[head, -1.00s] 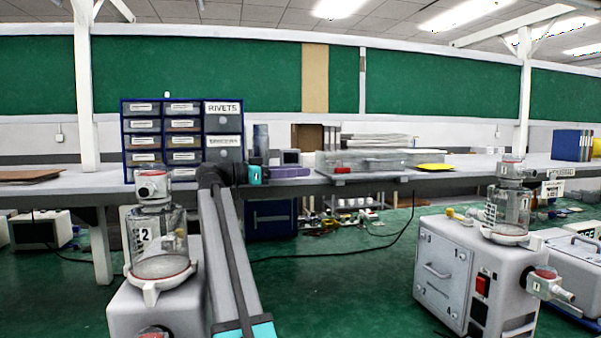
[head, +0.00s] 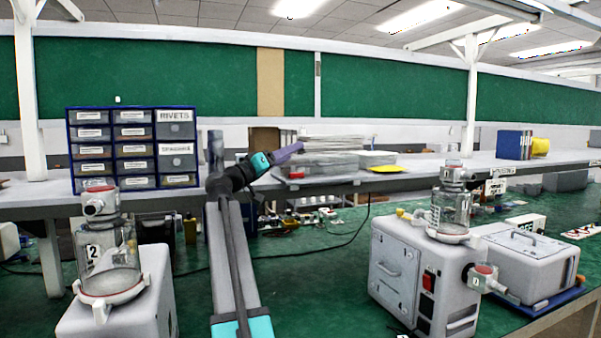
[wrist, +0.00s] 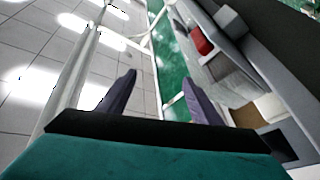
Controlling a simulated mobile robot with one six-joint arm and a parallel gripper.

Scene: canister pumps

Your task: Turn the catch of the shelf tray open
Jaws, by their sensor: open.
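The shelf tray (head: 335,165) is a clear, low box on the bench shelf, right of the centre in the head view. A red catch (head: 296,174) sits at its front left. In the wrist view the tray (wrist: 226,78) and its red catch (wrist: 200,40) lie to the right of my fingers, tilted in the picture. My gripper (head: 292,152) has purple fingers, pointing right and slightly up beside the tray's left end. In the wrist view the gripper (wrist: 157,82) is open, with nothing between the fingers. The fingers appear apart from the catch.
A blue drawer cabinet (head: 135,148) stands on the shelf at left. A yellow item (head: 386,168) lies right of the tray, with a stack of sheets (head: 335,142) behind. Canister pumps stand in front, one at left (head: 110,260) and one at right (head: 420,270).

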